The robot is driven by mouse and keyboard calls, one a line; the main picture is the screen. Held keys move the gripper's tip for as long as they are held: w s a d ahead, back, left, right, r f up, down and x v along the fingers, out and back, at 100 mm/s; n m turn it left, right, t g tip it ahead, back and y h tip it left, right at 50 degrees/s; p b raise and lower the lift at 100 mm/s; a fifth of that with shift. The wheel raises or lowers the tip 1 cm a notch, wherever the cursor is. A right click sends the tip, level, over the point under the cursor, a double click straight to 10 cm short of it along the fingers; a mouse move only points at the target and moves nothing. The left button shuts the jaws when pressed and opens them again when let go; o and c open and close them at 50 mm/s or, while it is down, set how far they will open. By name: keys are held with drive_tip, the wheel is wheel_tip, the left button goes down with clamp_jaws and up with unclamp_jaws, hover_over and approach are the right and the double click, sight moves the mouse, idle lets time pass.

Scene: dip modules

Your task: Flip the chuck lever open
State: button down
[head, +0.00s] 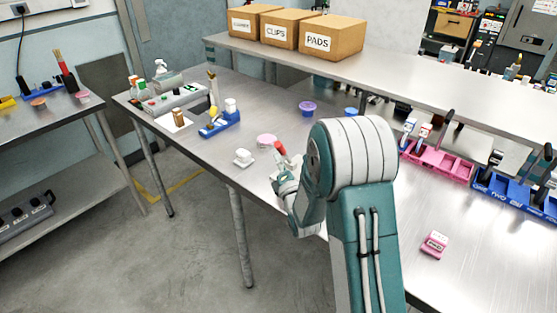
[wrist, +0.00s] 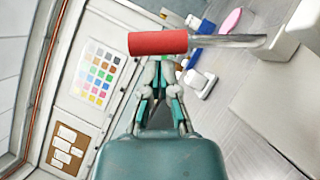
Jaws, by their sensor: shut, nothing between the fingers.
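The chuck lever has a red cylindrical grip (wrist: 158,42) and a bare metal arm (wrist: 235,41) running right toward a pale block at the edge of the wrist view. In the head view its red grip (head: 280,148) shows just left of my arm, above the table. My gripper (wrist: 160,68) is shut and empty, its fingertips just below the red grip in the wrist picture. I cannot tell whether they touch it. In the head view my gripper is mostly hidden by my arm, and so is the base of the chuck.
A white part (head: 244,157) and a pink round dish (head: 267,140) lie near the lever. A blue holder (head: 222,125) stands farther left. Pink bins (head: 440,160) and a pink block (head: 434,244) are on the right. The right front tabletop is mostly clear.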

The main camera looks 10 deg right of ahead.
sight(284, 150)
idle(0.3)
drive_tip(key=shift+w+d+r+m, duration=0.1)
drive_tip(key=shift+d+r+m, duration=0.1)
drive_tip(key=shift+m, duration=0.2)
drive_tip(key=shift+w+r, duration=0.1)
drive_tip(key=shift+r, duration=0.05)
drive_tip(key=shift+w+d+r+m+g+h, duration=0.3)
drive_tip(key=shift+d+r+m+g, duration=0.1)
drive_tip(key=shift+m, duration=0.3)
drive_tip(key=shift+w+d+r+m+g+h, duration=0.2)
drive_tip(key=shift+d+r+m+g+h, duration=0.15)
drive_tip(key=shift+m, duration=0.35)
drive_tip(key=w+d+m+g, duration=0.4)
drive_tip(key=d+m, duration=0.2)
drive_tip(key=shift+w+d+r, duration=0.25)
drive_tip(key=shift+w+r, duration=0.1)
drive_tip(key=shift+r, duration=0.1)
drive_tip(key=shift+y, duration=0.25)
